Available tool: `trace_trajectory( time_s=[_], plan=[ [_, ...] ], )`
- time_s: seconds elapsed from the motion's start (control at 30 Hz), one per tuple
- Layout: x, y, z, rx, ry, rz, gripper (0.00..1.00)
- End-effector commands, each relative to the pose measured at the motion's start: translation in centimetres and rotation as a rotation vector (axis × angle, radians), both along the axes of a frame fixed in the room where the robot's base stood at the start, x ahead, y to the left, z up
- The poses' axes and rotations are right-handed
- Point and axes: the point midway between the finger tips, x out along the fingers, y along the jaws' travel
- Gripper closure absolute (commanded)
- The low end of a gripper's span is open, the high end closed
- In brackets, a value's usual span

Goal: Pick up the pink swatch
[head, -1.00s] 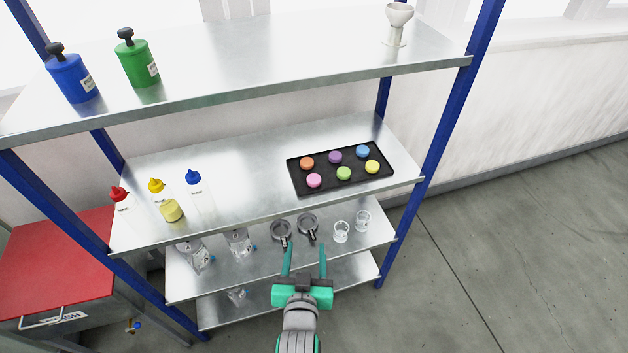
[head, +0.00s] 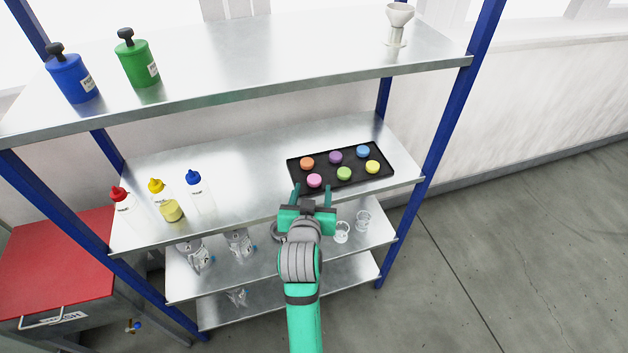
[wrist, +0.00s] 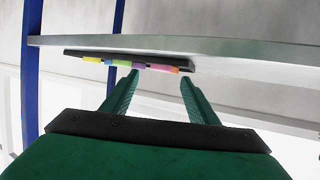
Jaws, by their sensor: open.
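The pink swatch (head: 314,181) is a small round disc at the front left of a black tray (head: 346,183) on the middle shelf. My gripper (head: 311,192) is open and empty, with its fingers pointing at the tray's front left edge, just short of the pink swatch in the head view. In the wrist view the tray is seen nearly edge-on, and the pink swatch (wrist: 160,68) shows between the open fingertips (wrist: 159,77). I cannot tell the exact gap between the fingertips and the swatch.
Orange (head: 307,163), purple (head: 335,157), blue (head: 363,151), green (head: 344,173) and yellow (head: 372,167) swatches share the tray. The upper shelf (head: 250,60) hangs above. Squeeze bottles (head: 167,207) stand left. Glass beakers (head: 342,232) stand below. A blue post (head: 448,115) is right.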

Motion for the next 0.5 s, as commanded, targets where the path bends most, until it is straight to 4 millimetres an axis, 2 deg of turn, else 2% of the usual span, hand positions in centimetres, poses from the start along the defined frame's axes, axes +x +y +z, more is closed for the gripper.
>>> trace_trajectory(
  time_s=[0.17,0.5],
  plan=[
    [1.0,-0.1,-0.3,0.000,0.000,-0.001,0.46],
    [5.0,-0.2,-1.6,0.000,0.000,0.000,0.46]
  ],
)
